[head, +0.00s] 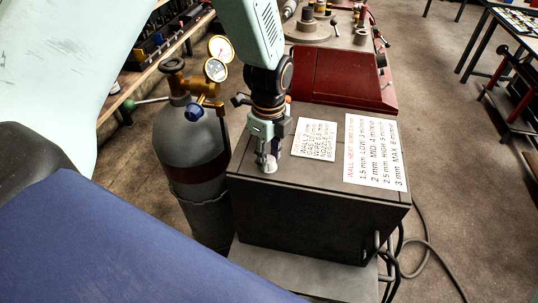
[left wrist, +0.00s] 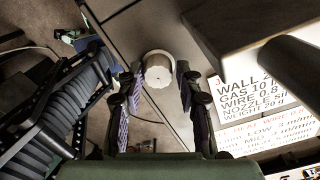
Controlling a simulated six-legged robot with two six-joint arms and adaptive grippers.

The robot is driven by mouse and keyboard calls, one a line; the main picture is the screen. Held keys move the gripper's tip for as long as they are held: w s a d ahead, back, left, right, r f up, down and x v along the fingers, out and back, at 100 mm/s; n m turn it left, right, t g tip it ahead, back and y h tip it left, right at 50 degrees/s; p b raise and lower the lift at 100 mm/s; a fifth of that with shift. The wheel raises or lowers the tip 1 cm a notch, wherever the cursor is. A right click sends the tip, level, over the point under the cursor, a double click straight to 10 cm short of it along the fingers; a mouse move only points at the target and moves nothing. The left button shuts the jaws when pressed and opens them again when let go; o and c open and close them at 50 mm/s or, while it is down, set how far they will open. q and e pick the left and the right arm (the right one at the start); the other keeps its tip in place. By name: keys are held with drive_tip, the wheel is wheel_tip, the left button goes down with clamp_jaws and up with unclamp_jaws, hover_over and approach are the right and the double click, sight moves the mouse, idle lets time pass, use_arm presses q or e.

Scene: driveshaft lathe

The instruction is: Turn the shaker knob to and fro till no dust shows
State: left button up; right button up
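My left gripper (head: 268,153) points down over the left part of a dark box top (head: 325,208) in the head view. In the left wrist view, a pale round knob-like piece (left wrist: 158,68) lies between and slightly beyond the fingertips of the left gripper (left wrist: 157,82). The fingers are apart, with a gap on both sides of the piece. In the head view the fingers partly hide this piece (head: 269,166). I cannot make out any dust. My right gripper is in neither view.
A grey gas cylinder (head: 188,142) with gauges (head: 217,60) stands left of the box. Lettered white cards (head: 371,152) lie on the box top. A red machine bed (head: 340,78) is behind. Cables (head: 425,245) trail on the floor at the right.

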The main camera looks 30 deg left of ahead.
sight(269, 158)
use_arm(q)
drive_tip(key=o, duration=0.4)
drive_tip(key=shift+c, duration=0.2)
wheel_tip(269, 158, up, 12)
idle(0.4)
drive_tip(key=shift+s+f, duration=0.1)
drive_tip(key=shift+s, duration=0.1)
idle(0.4)
